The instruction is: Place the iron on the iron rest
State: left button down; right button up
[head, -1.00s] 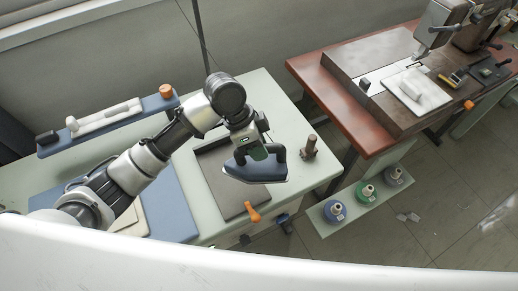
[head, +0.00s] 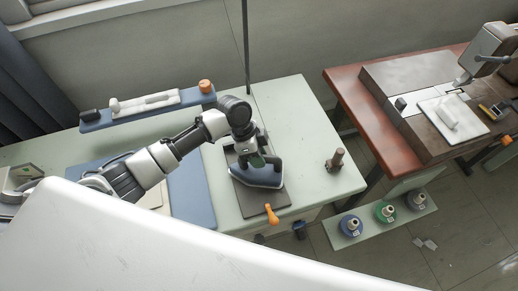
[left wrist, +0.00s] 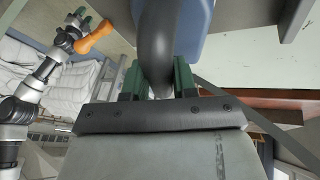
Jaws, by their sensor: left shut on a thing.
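The iron (head: 262,178) has a blue body, a pale sole edge and a dark handle. My left gripper (head: 257,160) is shut on the handle. The left wrist view shows the handle (left wrist: 157,45) between its green fingers and part of the blue body (left wrist: 195,22). The iron is over the dark rectangular iron rest (head: 250,203) on the pale green table. I cannot tell whether it touches the rest. My right gripper (left wrist: 75,32) shows in the left wrist view near an orange handle (left wrist: 97,38); its opening is unclear.
The orange handle (head: 271,214) shows at the rest's front edge. A brown spool peg (head: 336,160) stands to the right on the table. A blue shelf (head: 147,111) is at the back left. A sewing table (head: 375,115) and thread cones (head: 385,212) are farther right.

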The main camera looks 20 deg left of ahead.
dwell(0.3)
pick_arm(q)
jog(key=c, duration=0.9)
grip_release()
jog(key=shift+f, duration=0.1)
jog(key=shift+w+a+r, duration=0.1)
jog(key=shift+a+r, duration=0.05)
jog(key=shift+r, duration=0.25)
jog(key=b+v, duration=0.1)
jog(key=v, duration=1)
jog(key=shift+r+b, duration=0.2)
jog(key=shift+b, duration=0.15)
jog(key=shift+f, duration=0.1)
